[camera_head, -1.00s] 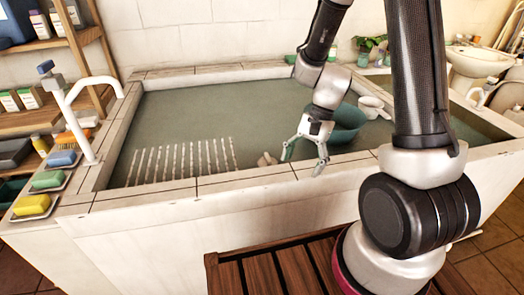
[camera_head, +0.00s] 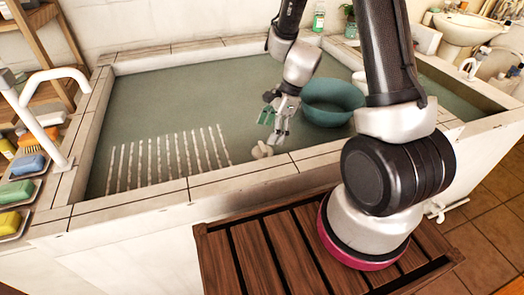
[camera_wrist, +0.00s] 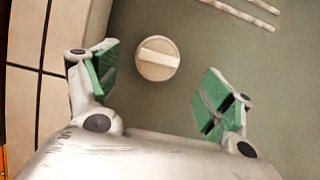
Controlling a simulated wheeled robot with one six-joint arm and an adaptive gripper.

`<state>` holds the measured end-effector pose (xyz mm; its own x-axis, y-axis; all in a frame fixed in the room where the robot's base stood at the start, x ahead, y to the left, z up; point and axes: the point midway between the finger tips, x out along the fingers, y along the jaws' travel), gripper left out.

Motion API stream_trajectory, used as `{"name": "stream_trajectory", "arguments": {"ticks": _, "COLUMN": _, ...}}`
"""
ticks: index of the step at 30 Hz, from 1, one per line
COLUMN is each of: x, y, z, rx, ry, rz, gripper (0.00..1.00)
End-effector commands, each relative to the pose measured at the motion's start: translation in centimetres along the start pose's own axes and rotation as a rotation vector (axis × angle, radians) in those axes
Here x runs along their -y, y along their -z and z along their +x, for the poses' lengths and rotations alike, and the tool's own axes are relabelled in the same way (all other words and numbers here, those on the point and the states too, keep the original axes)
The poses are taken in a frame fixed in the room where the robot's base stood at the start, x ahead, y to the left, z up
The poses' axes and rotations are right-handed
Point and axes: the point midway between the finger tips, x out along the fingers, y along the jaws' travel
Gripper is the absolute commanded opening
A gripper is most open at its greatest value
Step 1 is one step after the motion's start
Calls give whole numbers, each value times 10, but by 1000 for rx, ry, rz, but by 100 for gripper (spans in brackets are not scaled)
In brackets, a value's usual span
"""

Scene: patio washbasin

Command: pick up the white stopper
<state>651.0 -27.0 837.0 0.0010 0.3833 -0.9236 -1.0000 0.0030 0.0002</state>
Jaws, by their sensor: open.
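The white stopper (camera_head: 262,150) lies on the grey-green floor of the basin, close to the front rim. In the wrist view the stopper (camera_wrist: 158,58) is a round cream disc with a raised bar across it. My gripper (camera_head: 273,128) is over the basin near the stopper, its fingers pointing down. In the wrist view my gripper (camera_wrist: 156,80) is open and empty. Its green-padded fingers stand apart, and the stopper shows between and slightly beyond them, with no finger touching it.
The tiled front rim (camera_head: 215,185) runs close beside the stopper. White ridges (camera_head: 168,160) lie left on the basin floor. A teal bowl (camera_head: 332,103) stands right of my gripper. A white tap (camera_head: 50,105) and soaps (camera_head: 22,190) are at the left edge.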

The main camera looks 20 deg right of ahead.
Motion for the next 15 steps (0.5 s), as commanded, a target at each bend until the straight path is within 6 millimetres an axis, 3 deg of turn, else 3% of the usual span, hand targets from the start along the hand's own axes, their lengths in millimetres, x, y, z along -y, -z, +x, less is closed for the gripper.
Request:
{"name": "stream_trajectory", "arguments": {"ticks": 10, "x": -1, "y": 4, "z": 51, "rx": -1, "ry": -4, "rz": 0, "gripper": 82}}
{"name": "stream_trajectory", "arguments": {"ticks": 15, "x": 0, "y": 3, "z": 66, "rx": -1, "ry": -1, "rz": -2, "gripper": 82}}
